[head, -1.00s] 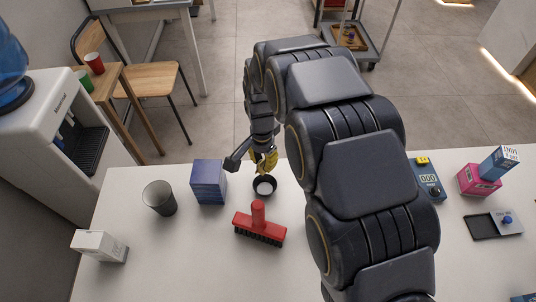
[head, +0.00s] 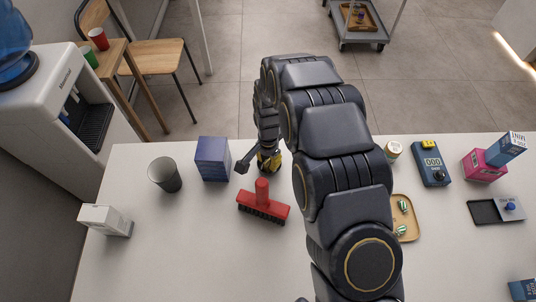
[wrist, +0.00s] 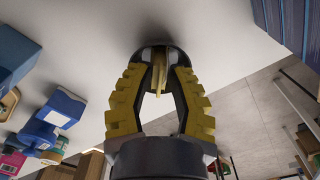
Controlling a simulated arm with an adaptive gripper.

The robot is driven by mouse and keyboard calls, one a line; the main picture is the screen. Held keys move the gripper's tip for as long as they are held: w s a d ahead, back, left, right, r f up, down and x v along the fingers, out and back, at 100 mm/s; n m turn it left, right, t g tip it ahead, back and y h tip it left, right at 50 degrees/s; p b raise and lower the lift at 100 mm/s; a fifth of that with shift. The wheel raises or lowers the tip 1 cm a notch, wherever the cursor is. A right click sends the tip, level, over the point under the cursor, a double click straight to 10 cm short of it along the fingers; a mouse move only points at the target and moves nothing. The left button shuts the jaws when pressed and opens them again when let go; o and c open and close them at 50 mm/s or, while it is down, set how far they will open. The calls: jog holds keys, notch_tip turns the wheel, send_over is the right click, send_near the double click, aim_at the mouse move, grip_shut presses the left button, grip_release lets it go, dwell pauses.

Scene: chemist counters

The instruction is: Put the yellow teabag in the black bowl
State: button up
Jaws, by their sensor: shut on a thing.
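My gripper (head: 268,162) is over the far part of the white counter, between the blue box and my own arm. In the wrist view its yellow fingers (wrist: 160,78) close in at the tips on a thin yellow piece, the yellow teabag (wrist: 159,76). The black bowl (wrist: 160,50) shows as a dark rounded rim around the fingertips, with the teabag at its opening. Whether the teabag touches the bowl's bottom I cannot tell. In the head view the gripper and arm mostly hide the bowl and the teabag.
A red brush (head: 263,204) lies just in front of the gripper. The blue box (head: 213,159) and a dark cup (head: 165,174) stand to the left, with a white box (head: 105,220) farther left. A wooden tray (head: 407,228) is right of my arm. The front left counter is clear.

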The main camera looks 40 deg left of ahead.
aim_at(269, 160)
jog(key=o, duration=0.7)
notch_tip(269, 160, up, 6)
jog(key=shift+w+a+r, duration=0.1)
jog(key=shift+r, duration=0.5)
dwell(0.4)
